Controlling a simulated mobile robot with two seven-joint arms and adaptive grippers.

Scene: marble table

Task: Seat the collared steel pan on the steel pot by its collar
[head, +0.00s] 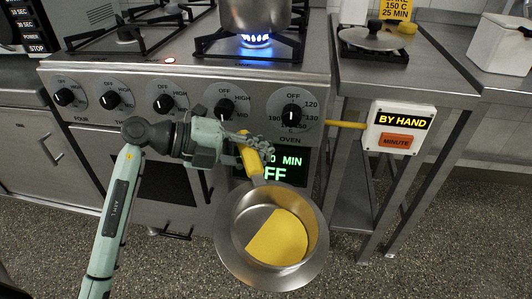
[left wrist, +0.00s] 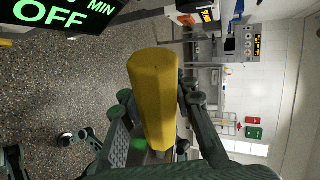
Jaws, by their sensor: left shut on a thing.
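The collared steel pan (head: 224,240) hangs in front of the stove in the head view. It has a wide flat collar, a yellow handle (head: 250,160) and a flat yellow piece (head: 278,240) inside. My left gripper (head: 255,148) is shut on the yellow handle, which also fills the middle of the left wrist view (left wrist: 152,90). The steel pot (head: 252,14) stands on a lit burner at the top of the head view, farther back and higher than the pan. Its upper part is cut off by the picture edge.
A blue flame (head: 255,40) burns under the pot, on a black grate (head: 212,48). Stove knobs (head: 291,116) line the front panel behind my gripper. A "BY HAND" timer box (head: 399,128) sticks out at right. A low pan (head: 376,40) stands on the right counter.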

